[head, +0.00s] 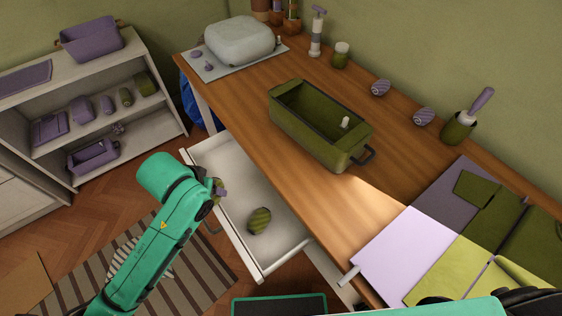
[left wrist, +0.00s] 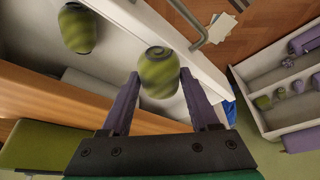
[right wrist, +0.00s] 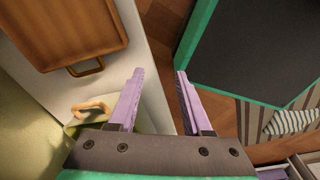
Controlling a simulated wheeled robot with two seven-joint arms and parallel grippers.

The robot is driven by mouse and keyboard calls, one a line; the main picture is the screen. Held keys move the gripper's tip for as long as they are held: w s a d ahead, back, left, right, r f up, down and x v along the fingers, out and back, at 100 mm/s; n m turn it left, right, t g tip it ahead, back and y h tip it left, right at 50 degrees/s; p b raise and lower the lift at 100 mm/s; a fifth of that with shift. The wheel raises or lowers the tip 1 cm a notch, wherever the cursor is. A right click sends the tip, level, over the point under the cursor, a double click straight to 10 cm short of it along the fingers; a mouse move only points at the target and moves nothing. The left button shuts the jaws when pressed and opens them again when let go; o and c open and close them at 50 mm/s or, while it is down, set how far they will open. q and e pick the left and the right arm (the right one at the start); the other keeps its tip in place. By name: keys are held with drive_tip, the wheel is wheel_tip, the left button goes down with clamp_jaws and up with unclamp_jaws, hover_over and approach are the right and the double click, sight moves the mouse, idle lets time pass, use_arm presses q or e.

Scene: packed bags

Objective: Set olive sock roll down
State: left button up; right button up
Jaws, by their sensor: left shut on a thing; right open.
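My left gripper (left wrist: 158,88) is shut on an olive sock roll (left wrist: 158,70), striped in two greens, with its spiral end showing between the purple fingers. In the head view the left gripper (head: 218,190) is over the left side of the open white drawer (head: 222,168), and the held roll is mostly hidden by the arm. A second olive striped sock roll (head: 259,220) lies in the drawer, and it also shows in the left wrist view (left wrist: 77,28). My right gripper (right wrist: 160,74) is open and empty in the right wrist view.
On the wooden table (head: 330,200) stand an olive open bin (head: 350,155), two purple striped rolls (head: 380,88) and a cup with a brush (head: 458,127). A white shelf (head: 115,150) stands left. The drawer has free floor around its roll.

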use_arm(q)
drive_tip(key=w, duration=0.1)
drive_tip(key=w+m, duration=0.2)
drive_tip(key=shift+w+r+h+b, duration=0.2)
drive_tip(key=shift+r+h+b, duration=0.05)
drive_tip(key=shift+h+b, duration=0.15)
drive_tip(key=w+r+m+g+h+b, duration=0.2)
drive_tip(key=w+r+m, duration=0.55)
drive_tip(key=r, duration=0.35)
drive_tip(key=f, duration=1.3)
drive_tip(key=w+f, duration=0.1)
drive_tip(key=f, duration=0.5)
drive_tip(key=shift+f, duration=0.35)
drive_tip(key=o, duration=1.4)
drive_tip(key=shift+c, duration=0.2)
use_arm(e)
drive_tip(key=s+f, duration=0.2)
drive_tip(key=f, duration=0.1)
drive_tip(key=shift+a+f, duration=0.15)
drive_tip(key=shift+f, duration=0.05)
